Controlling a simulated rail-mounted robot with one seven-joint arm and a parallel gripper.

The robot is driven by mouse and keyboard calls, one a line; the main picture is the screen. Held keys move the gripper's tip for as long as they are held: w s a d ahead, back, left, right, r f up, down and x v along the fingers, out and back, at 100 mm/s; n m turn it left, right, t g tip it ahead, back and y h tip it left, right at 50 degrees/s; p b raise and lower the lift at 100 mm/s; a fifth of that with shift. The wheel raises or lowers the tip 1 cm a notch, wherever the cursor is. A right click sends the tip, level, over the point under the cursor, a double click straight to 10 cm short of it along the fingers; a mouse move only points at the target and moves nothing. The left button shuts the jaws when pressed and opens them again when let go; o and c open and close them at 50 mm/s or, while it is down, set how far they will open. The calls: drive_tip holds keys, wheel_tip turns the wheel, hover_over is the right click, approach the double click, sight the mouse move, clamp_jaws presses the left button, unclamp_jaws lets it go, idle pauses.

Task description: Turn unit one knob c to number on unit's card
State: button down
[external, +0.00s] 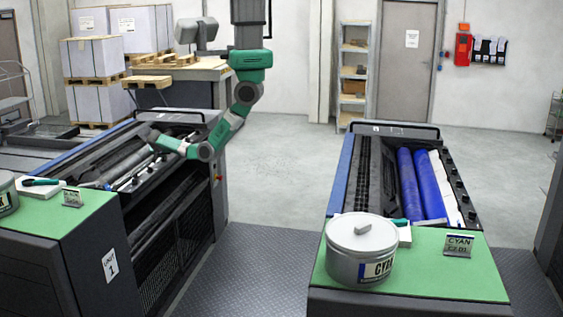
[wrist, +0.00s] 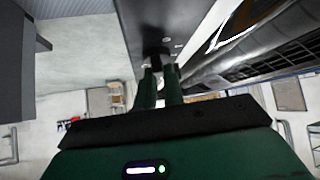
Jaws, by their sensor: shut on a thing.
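Unit one (external: 110,265) stands at the left, with a "UNIT 1" label on its dark front and a green top. Its small card (external: 72,198) stands on the green top; I cannot read its text. My gripper (external: 151,135) is over the ink trough of unit one, towards its far end. In the wrist view my gripper (wrist: 159,74) has its two fingers shut on a small dark knob (wrist: 157,52) on a dark panel. The fingers hide part of the knob. Its letter and pointer position cannot be read.
A second unit with blue rollers (external: 420,185), a cyan ink can (external: 361,248) and a "CYAN" card (external: 458,245) stands at the right. A grey walkway (external: 255,265) lies between the units. Wrapped pallets (external: 95,70) stand at the back left.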

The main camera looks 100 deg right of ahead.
drive_tip(key=shift+f+m+b, duration=0.1)
drive_tip(key=shift+m+b, duration=0.2)
idle(0.4)
drive_tip(key=c, duration=1.5)
unclamp_jaws()
drive_tip(key=shift+p+v, duration=0.3)
drive_tip(key=shift+v, duration=3.6)
drive_tip(key=shift+w, duration=0.15)
